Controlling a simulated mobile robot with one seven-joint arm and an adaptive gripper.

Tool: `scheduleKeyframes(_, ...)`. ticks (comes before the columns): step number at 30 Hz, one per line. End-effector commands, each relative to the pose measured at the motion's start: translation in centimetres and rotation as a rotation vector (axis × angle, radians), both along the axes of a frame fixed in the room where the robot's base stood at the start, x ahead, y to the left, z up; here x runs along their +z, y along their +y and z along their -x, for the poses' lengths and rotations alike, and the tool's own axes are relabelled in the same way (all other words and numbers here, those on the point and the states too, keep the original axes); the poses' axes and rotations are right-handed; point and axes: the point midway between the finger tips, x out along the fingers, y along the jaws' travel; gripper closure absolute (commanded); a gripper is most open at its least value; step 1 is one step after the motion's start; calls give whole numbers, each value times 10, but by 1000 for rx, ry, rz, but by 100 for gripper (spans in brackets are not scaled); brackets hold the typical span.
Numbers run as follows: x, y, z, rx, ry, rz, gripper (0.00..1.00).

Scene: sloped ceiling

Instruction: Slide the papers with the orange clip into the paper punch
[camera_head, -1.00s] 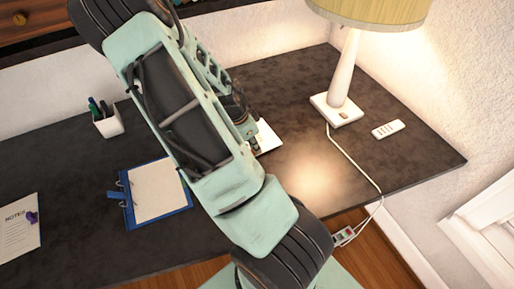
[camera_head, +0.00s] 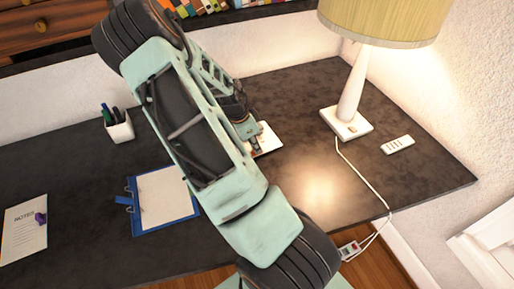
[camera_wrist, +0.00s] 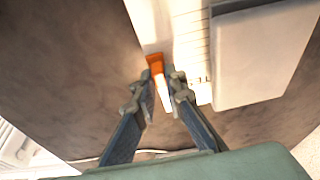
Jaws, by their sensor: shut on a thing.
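My gripper (camera_wrist: 162,88) is shut on the orange clip (camera_wrist: 155,63) in the wrist view. The clip sits at the edge of the white papers (camera_wrist: 190,35), which carry printed lines. A pale, box-like block (camera_wrist: 258,58), seemingly the paper punch, lies over or against the right part of the papers; I cannot tell whether their edge is inside it. In the head view my arm hides most of this spot. A white corner (camera_head: 267,138), papers or punch, shows beside my gripper (camera_head: 252,146).
A lamp (camera_head: 350,95) and a remote (camera_head: 397,145) stand to the right, with a cord running off the front edge. A pen cup (camera_head: 119,127), a blue clipboard (camera_head: 165,198) and a notes sheet with a purple clip (camera_head: 25,228) lie left. The desk between is clear.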

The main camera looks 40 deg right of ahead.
Motion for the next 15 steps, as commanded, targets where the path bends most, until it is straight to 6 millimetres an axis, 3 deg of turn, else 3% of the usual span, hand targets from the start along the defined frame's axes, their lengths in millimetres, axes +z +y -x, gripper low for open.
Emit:
scheduleKeyframes(12, 0, -1, -3, -1, -1, 0, 100)
scheduleKeyframes(13, 0, -1, -3, -1, -1, 1, 88)
scheduleKeyframes(15, 0, -1, -3, 0, -1, 0, 80)
